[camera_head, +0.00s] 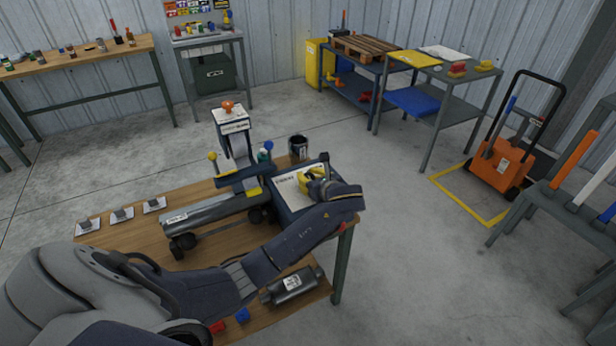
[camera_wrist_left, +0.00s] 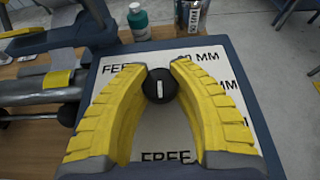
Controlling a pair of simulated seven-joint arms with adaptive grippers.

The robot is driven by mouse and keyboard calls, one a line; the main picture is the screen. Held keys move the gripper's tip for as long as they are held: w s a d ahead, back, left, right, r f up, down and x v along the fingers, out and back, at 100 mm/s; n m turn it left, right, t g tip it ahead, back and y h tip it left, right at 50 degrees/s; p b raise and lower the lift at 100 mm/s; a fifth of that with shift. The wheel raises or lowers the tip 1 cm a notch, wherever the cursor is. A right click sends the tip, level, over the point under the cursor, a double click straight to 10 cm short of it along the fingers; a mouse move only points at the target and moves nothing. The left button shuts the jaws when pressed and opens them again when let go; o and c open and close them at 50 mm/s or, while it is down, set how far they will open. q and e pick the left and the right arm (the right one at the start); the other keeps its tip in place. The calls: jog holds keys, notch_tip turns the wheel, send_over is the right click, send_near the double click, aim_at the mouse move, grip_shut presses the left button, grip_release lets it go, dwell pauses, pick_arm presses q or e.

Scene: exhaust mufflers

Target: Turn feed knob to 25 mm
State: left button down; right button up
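The feed knob (camera_wrist_left: 160,86) is a round black knob with a white mark, on a pale panel (camera_wrist_left: 122,78) with a dark blue frame. The mark lies roughly upright in the left wrist view. The panel's printing reads "FEE…", "…0 MM", "MM" and "FREE"; the fingers cover parts of it. My left gripper (camera_wrist_left: 160,68) has its yellow fingertips closed in on both sides of the knob, seemingly touching it. In the head view the left gripper (camera_head: 312,178) is over the panel (camera_head: 288,196), and it hides the knob. My right gripper is not in view.
The panel box sits at the right of a wooden bench (camera_head: 125,250). Beside it are a grey pipe (camera_head: 195,212) on rollers, a clamp stand (camera_head: 235,145), a teal bottle (camera_wrist_left: 138,22) and a metal can (camera_head: 298,147). A muffler (camera_head: 292,285) lies in front.

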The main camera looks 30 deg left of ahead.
pick_arm(q)
jog(key=shift+w+r, duration=0.1)
jog(key=shift+r, duration=0.25)
jog(key=shift+n+g+y, duration=0.6)
jog(key=shift+n+g, duration=0.4)
jog(key=shift+g, duration=0.1)
jog(key=n+g, duration=0.4)
jog(key=g, duration=0.1)
jog(key=shift+n+y, duration=0.3)
jog(key=shift+r+n+g, duration=0.1)
jog(key=shift+n+g, duration=0.9)
jog(key=shift+g, duration=0.2)
jog(key=shift+a+r+g, duration=0.1)
jog(key=shift+a+g, duration=0.05)
jog(key=shift+g, duration=0.25)
jog(key=c, duration=1.3)
grip_release()
jog(key=o, duration=0.4)
jog(key=shift+f, duration=0.2)
jog(key=shift+c, duration=0.2)
jog(key=shift+d, duration=0.2)
